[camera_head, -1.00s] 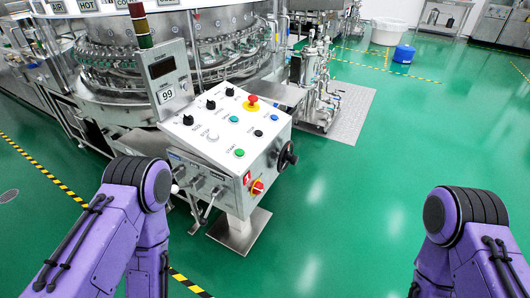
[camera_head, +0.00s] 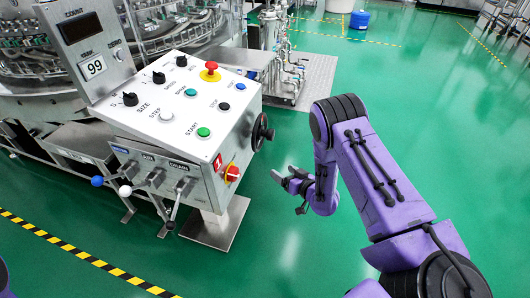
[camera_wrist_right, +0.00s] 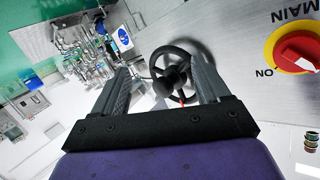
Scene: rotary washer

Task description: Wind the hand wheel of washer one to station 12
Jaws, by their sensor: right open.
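The black hand wheel (camera_head: 261,132) is on the right side of the white control console (camera_head: 180,118). In the right wrist view the hand wheel (camera_wrist_right: 176,77) shows its rim, hub and a small red mark, lying between and beyond my fingers. My right gripper (camera_head: 285,180) is open and empty, to the right of the console and apart from the wheel; it also shows in the right wrist view (camera_wrist_right: 160,90). My left gripper is not in view.
A red and yellow main switch (camera_head: 232,173) sits on the console's side below the wheel; it also shows in the right wrist view (camera_wrist_right: 300,50). Valve levers (camera_head: 125,190) stick out at the console's front. Green floor to the right is clear.

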